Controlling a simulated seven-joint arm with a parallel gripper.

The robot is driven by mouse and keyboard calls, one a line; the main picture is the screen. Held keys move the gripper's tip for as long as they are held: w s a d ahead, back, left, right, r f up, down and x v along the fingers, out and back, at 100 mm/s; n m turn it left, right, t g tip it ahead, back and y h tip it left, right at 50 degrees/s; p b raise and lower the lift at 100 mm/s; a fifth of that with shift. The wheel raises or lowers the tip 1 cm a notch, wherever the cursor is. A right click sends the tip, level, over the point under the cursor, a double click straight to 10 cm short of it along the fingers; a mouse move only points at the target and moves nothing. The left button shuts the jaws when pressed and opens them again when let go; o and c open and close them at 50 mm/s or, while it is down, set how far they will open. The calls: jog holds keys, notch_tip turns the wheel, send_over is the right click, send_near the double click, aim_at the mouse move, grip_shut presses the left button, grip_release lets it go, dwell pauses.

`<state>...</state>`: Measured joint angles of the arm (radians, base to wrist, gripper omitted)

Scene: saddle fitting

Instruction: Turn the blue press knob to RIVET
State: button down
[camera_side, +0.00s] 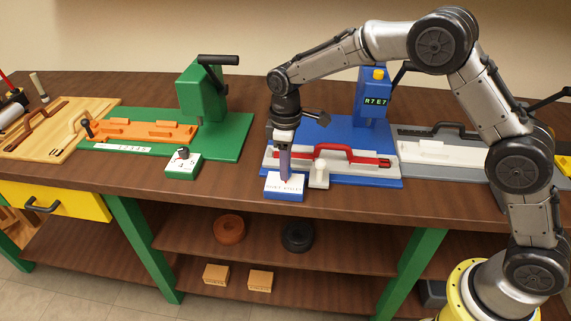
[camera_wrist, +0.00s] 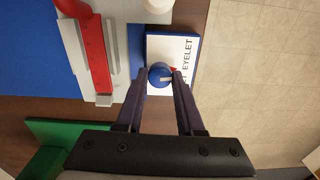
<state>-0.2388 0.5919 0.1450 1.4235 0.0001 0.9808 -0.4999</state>
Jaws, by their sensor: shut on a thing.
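My gripper (camera_side: 285,178) points down at the small blue box with a white top (camera_side: 285,194) at the bench's front edge. In the wrist view its fingers (camera_wrist: 160,82) stand either side of the round blue knob (camera_wrist: 158,70), shut on it. The white label (camera_wrist: 185,50) shows EYELET in full; the other word is mostly hidden by a finger, leaving a T. A red pointer (camera_wrist: 174,69) beside the knob faces the lettering, near the gap between the words, at the start of EYELET. The blue press (camera_side: 373,100) stands behind, its display showing R7 E7.
Next to the box are a light lever block (camera_side: 319,174) and a fixture with a red-handled part (camera_side: 350,155). A green press (camera_side: 203,95) and its white dial box (camera_side: 183,164) stand left. Bare bench (camera_side: 225,180) lies between the two boxes.

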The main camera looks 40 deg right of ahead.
jog(key=m, duration=0.4)
jog(key=shift+m, duration=2.1)
jog(key=c, duration=0.5)
grip_release()
jog(key=shift+r, duration=0.15)
notch_tip(320, 180, up, 14)
jog(key=shift+f, duration=0.2)
jog(key=shift+d, duration=0.1)
